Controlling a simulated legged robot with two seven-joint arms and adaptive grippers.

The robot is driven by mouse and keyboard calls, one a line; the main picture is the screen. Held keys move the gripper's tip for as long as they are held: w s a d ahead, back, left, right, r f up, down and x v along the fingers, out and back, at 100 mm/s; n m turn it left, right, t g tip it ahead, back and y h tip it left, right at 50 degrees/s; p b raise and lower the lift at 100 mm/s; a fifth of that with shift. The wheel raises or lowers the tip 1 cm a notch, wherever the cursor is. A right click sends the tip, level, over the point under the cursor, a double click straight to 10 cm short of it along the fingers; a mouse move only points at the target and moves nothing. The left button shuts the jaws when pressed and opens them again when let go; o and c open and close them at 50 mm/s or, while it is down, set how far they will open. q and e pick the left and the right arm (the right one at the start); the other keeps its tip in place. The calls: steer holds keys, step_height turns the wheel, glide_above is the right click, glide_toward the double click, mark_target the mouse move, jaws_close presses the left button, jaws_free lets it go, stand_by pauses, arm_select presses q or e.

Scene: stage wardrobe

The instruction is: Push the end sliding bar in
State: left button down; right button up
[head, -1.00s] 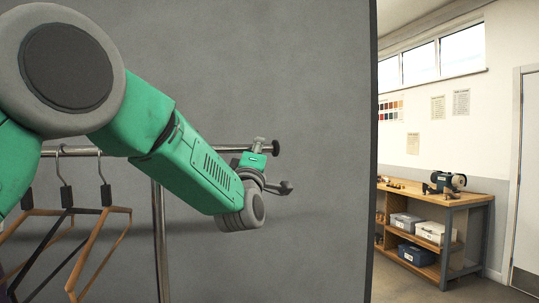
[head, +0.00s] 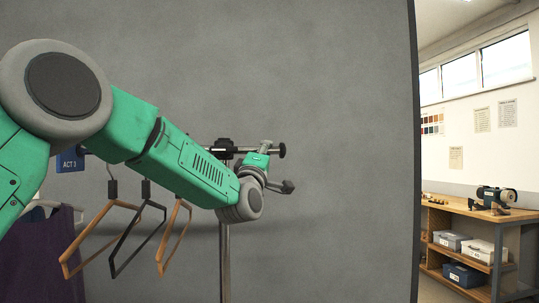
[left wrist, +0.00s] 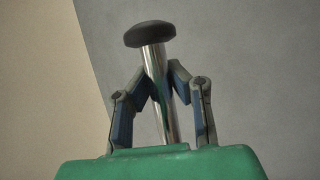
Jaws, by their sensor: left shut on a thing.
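The end sliding bar (head: 273,151) is a chrome tube with a black end cap (head: 282,150), sticking out to the right of the rack's upright post (head: 225,260). My left gripper (head: 263,149) is shut on the bar just inboard of the cap. In the left wrist view, both fingers (left wrist: 161,84) close around the chrome bar (left wrist: 167,115), with the black cap (left wrist: 150,33) beyond them. A black clamp (head: 224,146) sits at the top of the post. My left arm hides part of the rail. My right gripper is not in view.
Several hangers (head: 172,238) hang left of the post, with a purple garment (head: 45,255) and a blue "ACT 1" tag (head: 70,160). A grey panel (head: 340,80) stands behind. A workbench (head: 470,210) with boxes is far right.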

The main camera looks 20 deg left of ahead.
arm_select(q)
steer(key=c, duration=1.4)
jaws_free()
steer(key=shift+s+d+f, duration=0.1)
steer(key=shift+d+f, duration=0.05)
steer(key=shift+f, duration=0.4)
steer(key=shift+c, duration=0.2)
steer(key=shift+r, duration=0.15)
steer(key=shift+d, duration=0.1)
steer(key=v, duration=1.2)
